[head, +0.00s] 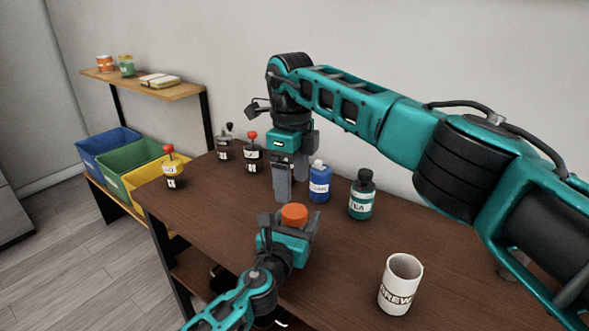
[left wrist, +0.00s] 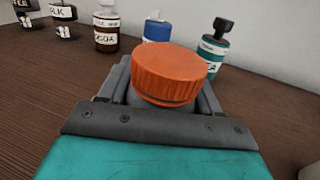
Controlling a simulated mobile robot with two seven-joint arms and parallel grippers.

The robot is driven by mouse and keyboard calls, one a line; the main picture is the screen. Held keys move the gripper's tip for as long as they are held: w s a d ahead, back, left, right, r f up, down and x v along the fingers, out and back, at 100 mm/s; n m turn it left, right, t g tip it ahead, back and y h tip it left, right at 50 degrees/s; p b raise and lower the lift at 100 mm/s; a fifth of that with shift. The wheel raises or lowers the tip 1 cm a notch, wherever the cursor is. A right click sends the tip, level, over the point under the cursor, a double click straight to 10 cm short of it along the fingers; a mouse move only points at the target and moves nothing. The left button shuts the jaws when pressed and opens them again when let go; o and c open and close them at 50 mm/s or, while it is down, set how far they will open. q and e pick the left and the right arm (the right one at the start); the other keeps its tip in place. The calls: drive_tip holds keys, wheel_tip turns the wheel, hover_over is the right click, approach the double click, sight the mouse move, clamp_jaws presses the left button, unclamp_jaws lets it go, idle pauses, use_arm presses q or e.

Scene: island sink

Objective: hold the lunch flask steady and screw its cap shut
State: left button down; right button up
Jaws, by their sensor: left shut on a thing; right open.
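The lunch flask shows mainly as its orange cap (head: 294,214), which sits on top of the flask. The cap also shows large in the left wrist view (left wrist: 172,75), with a dark band under its lower edge. I cannot tell how tightly the cap is seated. My right gripper (head: 290,182) is open and empty, pointing down, behind and above the cap in the head view and apart from it.
A blue bottle (head: 320,183) and a teal bottle (head: 362,196) stand behind the flask. A white mug (head: 400,285) stands to the right. Several dark bottles, one red-topped (head: 173,168), stand at the left. Coloured bins (head: 140,155) are beyond the brown table (head: 345,245).

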sight(294, 211)
drive_tip(key=n, duration=0.4)
drive_tip(key=shift+r, duration=0.3)
drive_tip(key=n, duration=0.4)
drive_tip(key=shift+s+d+r, duration=0.1)
drive_tip(key=shift+s+r, duration=0.05)
drive_tip(key=shift+r, duration=0.1)
drive_tip(key=n, duration=0.3)
drive_tip(key=shift+s+r+n, duration=0.1)
drive_tip(key=shift+r+n, duration=0.15)
drive_tip(key=shift+n, duration=0.05)
drive_tip(key=n, duration=0.4)
drive_tip(key=shift+s+d+r, duration=0.1)
drive_tip(key=shift+r, duration=0.15)
drive_tip(key=shift+f, duration=0.1)
drive_tip(key=shift+f, duration=3.95)
drive_tip(key=shift+c, duration=0.2)
